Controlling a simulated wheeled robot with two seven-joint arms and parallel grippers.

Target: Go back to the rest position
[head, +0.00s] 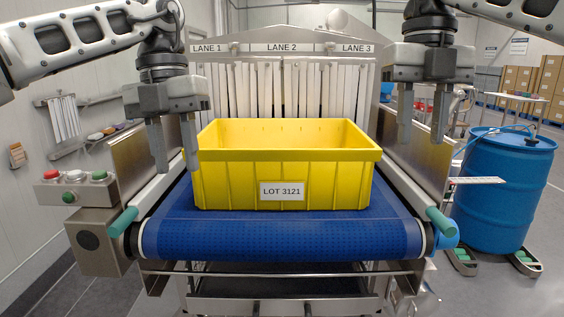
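My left gripper (175,156) is in the head view at the left, fingers pointing down with a gap between them and nothing held. It hangs by the left side of a yellow crate (230,190), its right finger overlapping the crate's left edge in the picture. My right gripper (423,124) is at the upper right, fingers down and apart, empty, to the right of the crate. The crate sits upright on a blue conveyor belt (280,238) and carries a label reading LOT 3121 (282,191). Its floor is hidden.
A tunnel with white strip curtains (285,88) and lane signs stands behind the crate. Metal side rails flank the belt. A button box (77,188) is at the left. A blue drum (503,190) stands on the floor at the right, with a table behind it.

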